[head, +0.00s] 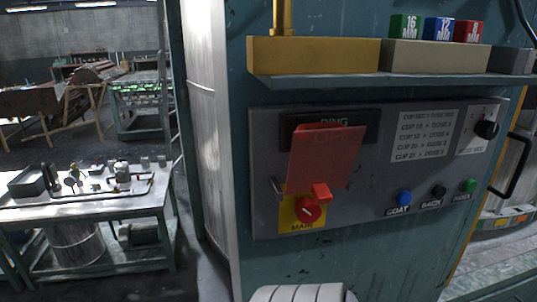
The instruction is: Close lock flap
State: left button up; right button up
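A red flap (325,157), a flat rectangular plate, stands out from the grey control panel (375,180). It is slightly tilted and covers the lower part of a dark display (360,128) with partly hidden lettering. Below the flap is a small red block (321,192). A red rotary switch (306,211) sits on a yellow plate (303,227) marked MAIN, under the flap and uncovered from the front. Whether the block is part of the flap or of the switch I cannot tell.
Blue (403,197), black (438,192) and green (469,185) buttons and a black knob (487,129) are on the panel. A shelf (370,82) juts out above it, bearing yellow and beige blocks. A workbench (90,190) stands at left; floor shows between.

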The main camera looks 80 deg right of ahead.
aim_at(321, 153)
jog(key=i+z, duration=0.35)
jog(key=i+j+z, duration=0.1)
jog(key=z, duration=0.3)
jog(key=i+z, duration=0.1)
jog(key=z, duration=0.35)
jog(key=i+z, duration=0.15)
jog(key=z, duration=0.25)
jog(key=i+j+z, duration=0.1)
jog(key=z, duration=0.35)
jog(key=j+z, duration=0.1)
jog(key=z, duration=0.3)
jog(key=i+j+z, duration=0.15)
jog(key=z, duration=0.3)
